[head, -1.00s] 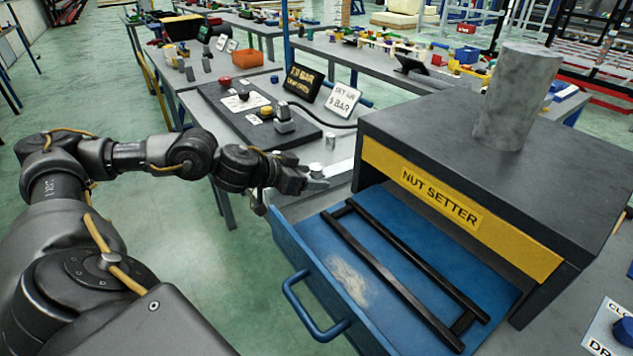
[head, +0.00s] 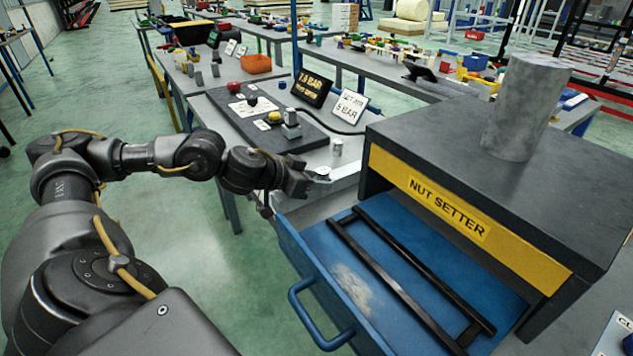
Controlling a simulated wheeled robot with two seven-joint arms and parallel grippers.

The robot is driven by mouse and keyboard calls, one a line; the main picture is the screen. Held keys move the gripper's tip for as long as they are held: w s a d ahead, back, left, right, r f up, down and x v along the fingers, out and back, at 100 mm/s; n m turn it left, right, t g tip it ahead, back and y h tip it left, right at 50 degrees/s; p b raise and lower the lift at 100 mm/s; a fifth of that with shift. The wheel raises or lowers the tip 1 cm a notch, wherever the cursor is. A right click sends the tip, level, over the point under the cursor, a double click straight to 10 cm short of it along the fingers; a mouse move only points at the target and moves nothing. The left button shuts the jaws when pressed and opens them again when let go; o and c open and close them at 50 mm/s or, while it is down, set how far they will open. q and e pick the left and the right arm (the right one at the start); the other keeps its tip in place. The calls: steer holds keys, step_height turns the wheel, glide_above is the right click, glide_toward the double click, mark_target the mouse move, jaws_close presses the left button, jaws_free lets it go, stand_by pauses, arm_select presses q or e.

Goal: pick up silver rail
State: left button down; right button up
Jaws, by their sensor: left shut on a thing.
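My left gripper (head: 308,184) is at the near edge of the grey bench, just left of the open blue drawer (head: 290,240). It is shut on a small silver piece (head: 321,173), which I take to be the silver rail. Only a little of this piece shows at the fingertips, and the dark fingers hide the rest. I cannot tell its full length or whether it touches the bench. My right gripper is not in view.
The nut setter housing (head: 470,130) carries a grey cylinder (head: 525,105). Its drawer holds a black frame (head: 395,265). A small silver cylinder (head: 338,147) stands behind my gripper. Open floor is at left.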

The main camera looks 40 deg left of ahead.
arm_select(q)
step_height(320, 180, up, 3)
steer(key=shift+a+f+p, duration=0.1)
steer(key=shift+a+p, duration=0.05)
steer(key=shift+p, duration=0.25)
steer(key=s+a+r+b, duration=0.2)
steer(key=s+a+r, duration=0.7)
steer(key=a, duration=0.1)
steer(key=shift+a+r, duration=0.15)
steer(key=shift+a, duration=0.1)
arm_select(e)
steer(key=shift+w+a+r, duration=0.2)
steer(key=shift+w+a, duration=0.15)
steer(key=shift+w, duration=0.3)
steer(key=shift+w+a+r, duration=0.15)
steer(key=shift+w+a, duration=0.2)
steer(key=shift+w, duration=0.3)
